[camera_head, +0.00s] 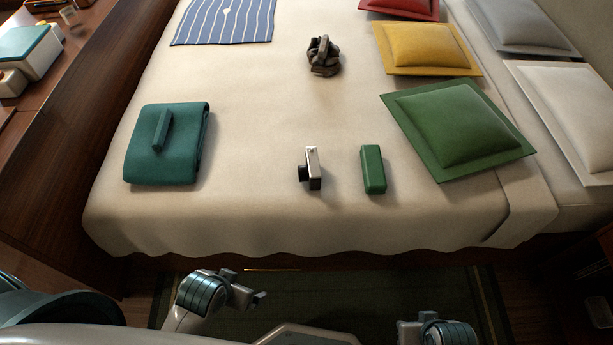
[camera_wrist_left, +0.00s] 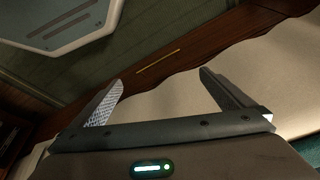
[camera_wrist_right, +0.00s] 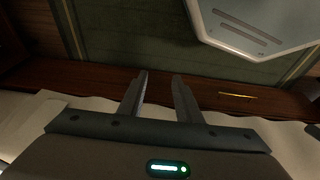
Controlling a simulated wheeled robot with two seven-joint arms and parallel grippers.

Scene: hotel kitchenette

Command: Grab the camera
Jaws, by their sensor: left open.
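The camera (camera_head: 313,168), small with a silver-grey body and a dark lens facing left, stands on the cream bed near its front edge. My left gripper (camera_head: 258,299) is in front of the bed edge, short of the camera and left of it. In the left wrist view (camera_wrist_left: 160,80) its fingers are wide apart with nothing between them. My right gripper (camera_wrist_right: 160,88) shows in its wrist view with a narrower gap between the fingers and nothing in it. In the head view only part of my right wrist shows at the bottom. The camera shows in neither wrist view.
A green box-like item (camera_head: 373,170) stands close right of the camera. A teal folded item (camera_head: 165,165) lies on the left, a dark brown bundle (camera_head: 323,57) farther back. Cushions, including a green one (camera_head: 459,130), line the right. The bed (camera_head: 255,130) is otherwise mostly clear around the camera.

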